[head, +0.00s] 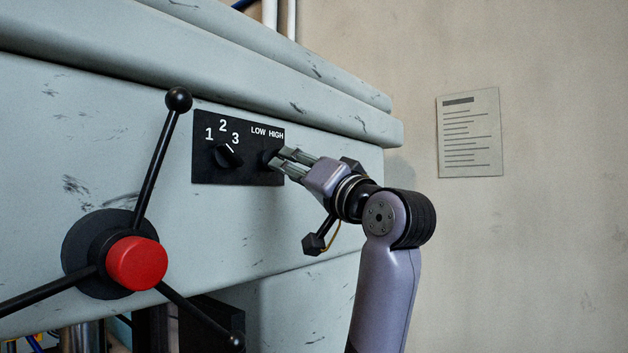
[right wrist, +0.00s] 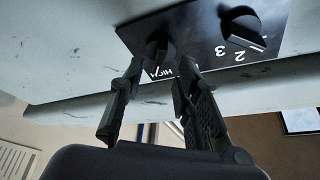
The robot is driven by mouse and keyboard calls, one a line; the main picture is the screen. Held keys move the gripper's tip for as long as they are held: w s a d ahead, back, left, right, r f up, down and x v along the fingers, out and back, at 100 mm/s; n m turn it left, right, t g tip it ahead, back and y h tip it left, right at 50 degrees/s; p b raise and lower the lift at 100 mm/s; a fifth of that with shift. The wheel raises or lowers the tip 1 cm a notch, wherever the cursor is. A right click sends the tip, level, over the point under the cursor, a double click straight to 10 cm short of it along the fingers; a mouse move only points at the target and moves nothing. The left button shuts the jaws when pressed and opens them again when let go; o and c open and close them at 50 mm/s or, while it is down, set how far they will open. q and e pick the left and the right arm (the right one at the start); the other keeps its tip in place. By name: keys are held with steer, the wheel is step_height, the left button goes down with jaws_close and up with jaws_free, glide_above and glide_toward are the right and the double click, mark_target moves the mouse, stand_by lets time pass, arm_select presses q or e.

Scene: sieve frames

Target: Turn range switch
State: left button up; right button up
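The range switch is a black round knob (head: 269,158) under the words LOW and HIGH, at the right of a black panel (head: 203,165). In the head view my right gripper (head: 281,160) is at this knob and hides part of it. In the right wrist view, which shows the panel upside down, the range switch (right wrist: 160,48) is ahead of my right gripper (right wrist: 162,68). Its two fingers are apart, with the tips at either side of the knob's near edge. I cannot tell whether they touch it. The LOW label is hidden there. My left gripper is not in view.
A second black knob (head: 228,156), marked 1, 2, 3, sits left on the panel; its white line points towards 3. A handwheel with a red hub (head: 136,263) and long ball-ended arms stands out at the left. A paper sheet (head: 469,133) hangs on the wall.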

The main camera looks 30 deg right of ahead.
steer(key=v, duration=0.8)
steer(key=shift+f, duration=0.1)
